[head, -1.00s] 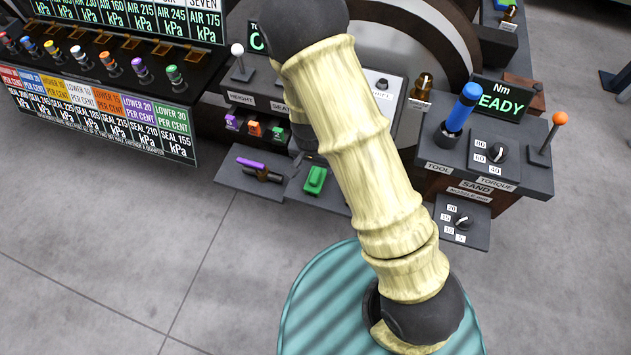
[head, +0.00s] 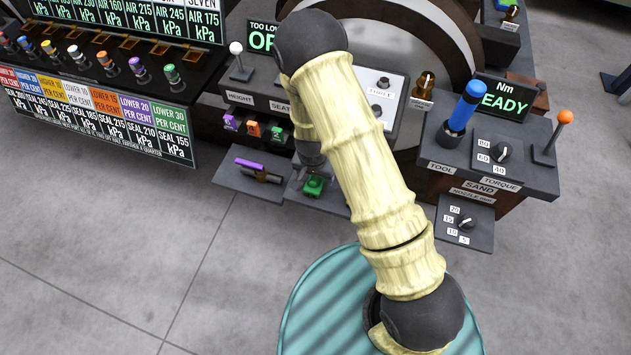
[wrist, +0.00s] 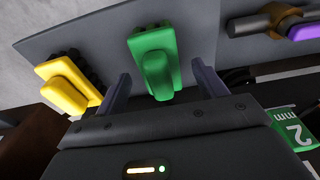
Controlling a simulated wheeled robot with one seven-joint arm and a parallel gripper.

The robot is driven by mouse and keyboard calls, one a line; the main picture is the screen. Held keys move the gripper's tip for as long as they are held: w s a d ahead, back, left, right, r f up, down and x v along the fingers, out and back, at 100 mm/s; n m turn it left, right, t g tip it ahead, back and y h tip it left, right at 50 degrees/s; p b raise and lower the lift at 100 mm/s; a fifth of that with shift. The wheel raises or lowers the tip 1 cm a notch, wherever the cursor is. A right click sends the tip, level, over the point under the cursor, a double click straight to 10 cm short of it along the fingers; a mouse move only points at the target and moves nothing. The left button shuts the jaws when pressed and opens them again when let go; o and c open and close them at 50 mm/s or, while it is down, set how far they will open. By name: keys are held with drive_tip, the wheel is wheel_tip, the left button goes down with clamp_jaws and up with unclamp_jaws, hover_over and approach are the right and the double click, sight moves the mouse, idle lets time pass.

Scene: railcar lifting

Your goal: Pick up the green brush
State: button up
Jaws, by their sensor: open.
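The green brush (head: 314,187) lies on a low dark shelf (head: 332,204). In the wrist view the green brush (wrist: 154,52) is a flat block with a raised rounded handle. My gripper (wrist: 160,76) is open and empty, and its two fingers show on either side of the handle. How far the fingertips are above the brush is hard to tell. In the head view my gripper (head: 313,166) is above the brush and hides part of it.
A yellow brush (wrist: 68,86) lies to the left in the wrist view. A purple-handled tool (head: 249,164) lies on the shelf left of the green brush. Small coloured blocks (head: 253,129) sit on the console behind. Grey floor in front is clear.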

wheel_tip(320, 180, down, 2)
drive_tip(key=shift+w+f, duration=0.15)
idle(0.4)
drive_tip(key=c, duration=1.2)
drive_tip(key=shift+c, duration=0.2)
wheel_tip(320, 180, up, 10)
drive_tip(key=shift+r+p, duration=0.1)
drive_tip(key=shift+p, duration=1)
